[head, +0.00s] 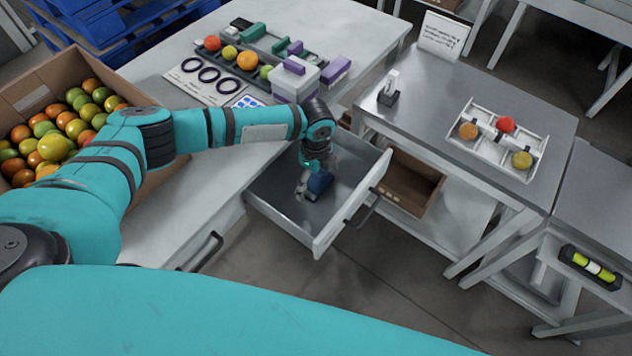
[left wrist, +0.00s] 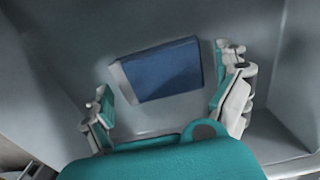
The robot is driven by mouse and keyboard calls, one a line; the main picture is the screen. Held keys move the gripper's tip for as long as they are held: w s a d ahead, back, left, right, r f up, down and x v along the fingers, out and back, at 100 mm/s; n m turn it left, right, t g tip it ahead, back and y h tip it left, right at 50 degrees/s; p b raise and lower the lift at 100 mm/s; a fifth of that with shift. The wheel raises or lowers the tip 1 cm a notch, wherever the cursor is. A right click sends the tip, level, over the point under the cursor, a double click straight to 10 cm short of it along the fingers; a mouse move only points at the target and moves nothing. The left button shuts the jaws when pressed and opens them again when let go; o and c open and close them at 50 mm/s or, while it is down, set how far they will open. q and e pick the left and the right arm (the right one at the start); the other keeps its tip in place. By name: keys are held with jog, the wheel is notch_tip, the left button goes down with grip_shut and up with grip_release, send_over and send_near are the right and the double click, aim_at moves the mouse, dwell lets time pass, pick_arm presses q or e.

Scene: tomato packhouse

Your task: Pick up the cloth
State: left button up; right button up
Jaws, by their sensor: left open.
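The cloth (head: 320,182) is a dark blue folded block lying in the open drawer (head: 260,195). In the left wrist view the cloth (left wrist: 165,70) lies on the drawer floor, with a pale edge on its left side. My left gripper (head: 307,187) reaches down into the drawer beside and above the cloth. In the left wrist view my left gripper's fingers (left wrist: 170,92) are spread wide, on either side of the cloth, with gaps to it. The gripper is open and empty. My right gripper is not in view.
The drawer's front wall and handle (head: 360,212) stand near the arm. A crate of tomatoes (head: 40,85) stands at left. A steel table with a divided tray (head: 490,157) stands at right. A cardboard box (head: 412,180) sits beneath that table. The rest of the drawer floor looks clear.

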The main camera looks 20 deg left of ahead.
aim_at(316, 181)
pick_arm(q)
jog(key=shift+f, duration=0.25)
jog(key=c, duration=0.9)
jog(key=shift+r, duration=0.15)
notch_tip(316, 181, up, 10)
jog(key=shift+f+p, duration=0.1)
jog(key=shift+p, duration=0.25)
